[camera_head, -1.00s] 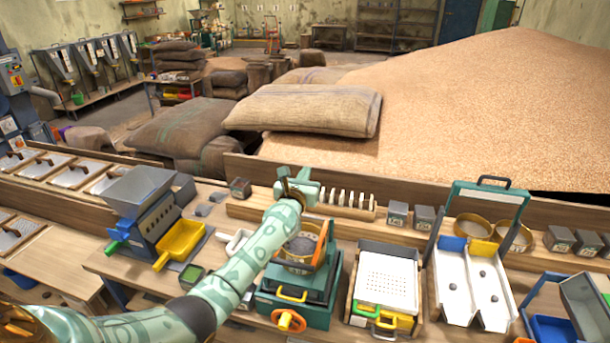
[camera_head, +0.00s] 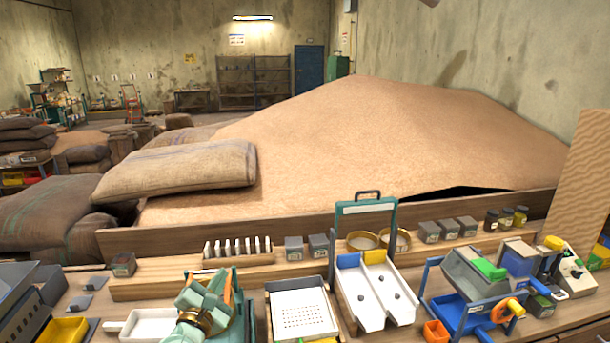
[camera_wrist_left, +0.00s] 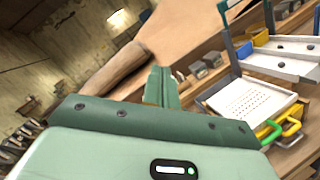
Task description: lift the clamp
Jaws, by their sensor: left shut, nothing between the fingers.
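My left gripper (camera_head: 207,287) is in the lower left middle of the head view, partly hidden behind its own wrist. In the left wrist view its fingers (camera_wrist_left: 160,84) are together with nothing between them. Behind it in the head view stands a green machine (camera_head: 250,318) with an orange part (camera_head: 229,290); my arm hides most of it. I cannot make out a clamp for certain; it may be part of this machine. My right gripper is not in view.
A white perforated tray (camera_head: 303,312) stands right of the machine, and a white two-channel chute (camera_head: 375,296) beyond it. A wooden rack with pale plates (camera_head: 237,248) and small grey boxes line the back ledge. A white scoop (camera_head: 150,325) lies at left.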

